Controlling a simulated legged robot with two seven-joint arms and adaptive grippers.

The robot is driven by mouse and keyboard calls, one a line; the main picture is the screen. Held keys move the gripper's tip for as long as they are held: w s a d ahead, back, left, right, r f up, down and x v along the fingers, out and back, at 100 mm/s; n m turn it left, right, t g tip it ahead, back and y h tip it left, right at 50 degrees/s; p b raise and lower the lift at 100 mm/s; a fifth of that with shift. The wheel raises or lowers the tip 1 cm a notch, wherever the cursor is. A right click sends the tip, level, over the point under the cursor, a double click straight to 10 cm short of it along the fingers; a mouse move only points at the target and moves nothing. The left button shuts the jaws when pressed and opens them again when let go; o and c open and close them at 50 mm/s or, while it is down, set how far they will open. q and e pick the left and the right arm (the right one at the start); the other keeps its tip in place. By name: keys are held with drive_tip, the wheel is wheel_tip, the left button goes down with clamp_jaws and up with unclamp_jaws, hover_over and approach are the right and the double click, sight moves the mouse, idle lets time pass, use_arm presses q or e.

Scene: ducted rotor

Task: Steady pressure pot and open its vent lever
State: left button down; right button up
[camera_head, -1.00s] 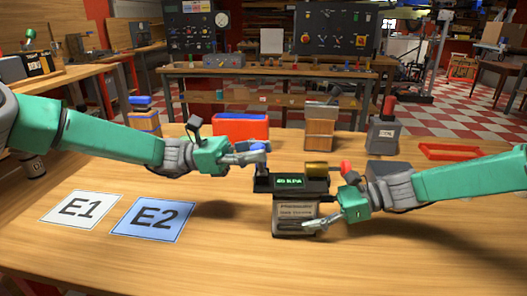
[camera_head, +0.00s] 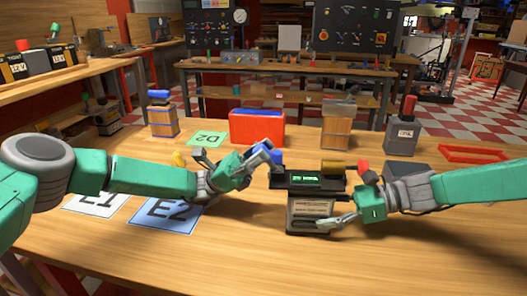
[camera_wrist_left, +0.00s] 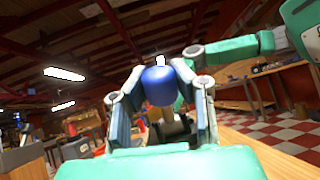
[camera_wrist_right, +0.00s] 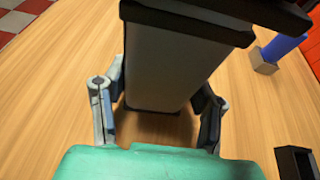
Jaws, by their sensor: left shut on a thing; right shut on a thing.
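The pressure pot (camera_head: 312,207) stands upright on the wooden table. It has a pale body with a label, a black top with a green-lit display (camera_head: 306,178), and a brass cylinder (camera_head: 333,167). Its vent lever ends in a blue knob (camera_head: 277,157) at the top left of the pot. My left gripper (camera_head: 268,151) is shut on this knob; the left wrist view shows the blue knob (camera_wrist_left: 158,86) between both fingers. My right gripper (camera_head: 326,221) is shut on the pot's body; the right wrist view shows the body (camera_wrist_right: 165,65) between the fingers. The display's reading is too small to read.
Behind the pot stand a red bin (camera_head: 257,130), a wooden block (camera_head: 337,133), a grey container with a red top (camera_head: 403,135) and a red tray (camera_head: 472,154). A blue card (camera_head: 166,213) and a white card (camera_head: 95,203) lie at left. The front table is clear.

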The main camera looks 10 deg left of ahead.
use_arm(q)
drive_tip(key=shift+f, duration=0.2)
drive_tip(key=c, duration=1.3)
unclamp_jaws()
drive_tip(key=shift+o, duration=0.2)
drive_tip(key=shift+a+f, duration=0.15)
drive_tip(key=w+a, duration=0.3)
drive_tip(key=a, duration=0.9)
drive_tip(key=shift+a+f, duration=0.2)
drive_tip(key=shift+f, duration=0.1)
